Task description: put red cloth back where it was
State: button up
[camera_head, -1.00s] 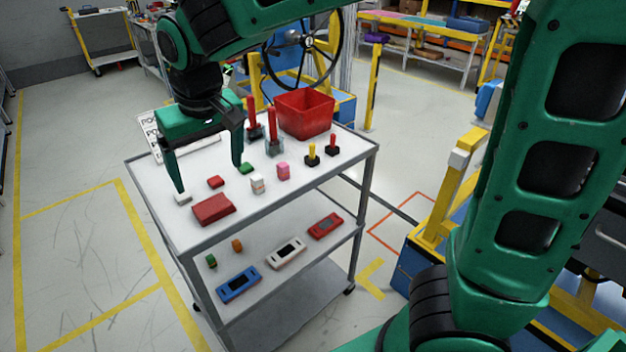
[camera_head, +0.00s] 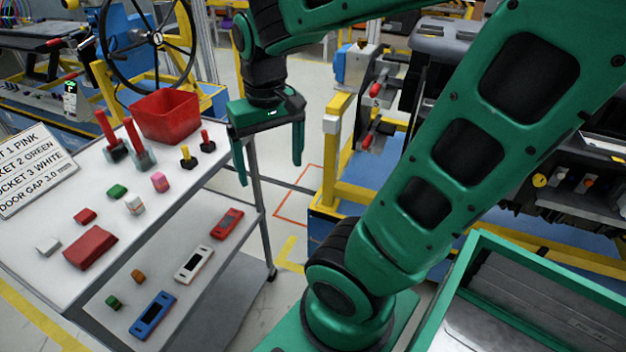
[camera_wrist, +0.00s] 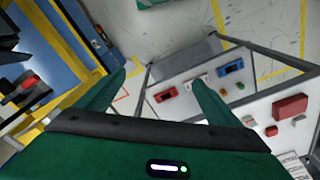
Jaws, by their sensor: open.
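A red cloth-like block (camera_head: 91,247) lies flat on the front left of the white cart top (camera_head: 60,290); it also shows in the wrist view (camera_wrist: 290,107) at the right. I cannot tell for certain that it is the red cloth. My gripper (camera_head: 270,172) hangs with its fingers down past the right edge of the cart, over the floor, with nothing between the fingers. It is open and well apart from the red block. In the wrist view my gripper (camera_wrist: 160,85) frames floor and the cart's edge between its fingers.
A red bin (camera_head: 166,117), red-handled tools, yellow and red knobs and small coloured blocks stand on the cart. The lower shelf holds blue, white and red devices (camera_head: 193,263). A sign (camera_head: 35,170) stands at the left. A yellow frame (camera_head: 332,150) and machinery stand right of my gripper.

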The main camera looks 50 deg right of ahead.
jog(key=s+d+f+m, duration=0.2)
jog(key=s+d, duration=0.1)
jog(key=s, duration=0.6)
jog(key=shift+s+d+f+g, duration=0.15)
jog(key=shift+s+d+g, duration=0.2)
jog(key=shift+d+g, duration=0.05)
dwell(0.5)
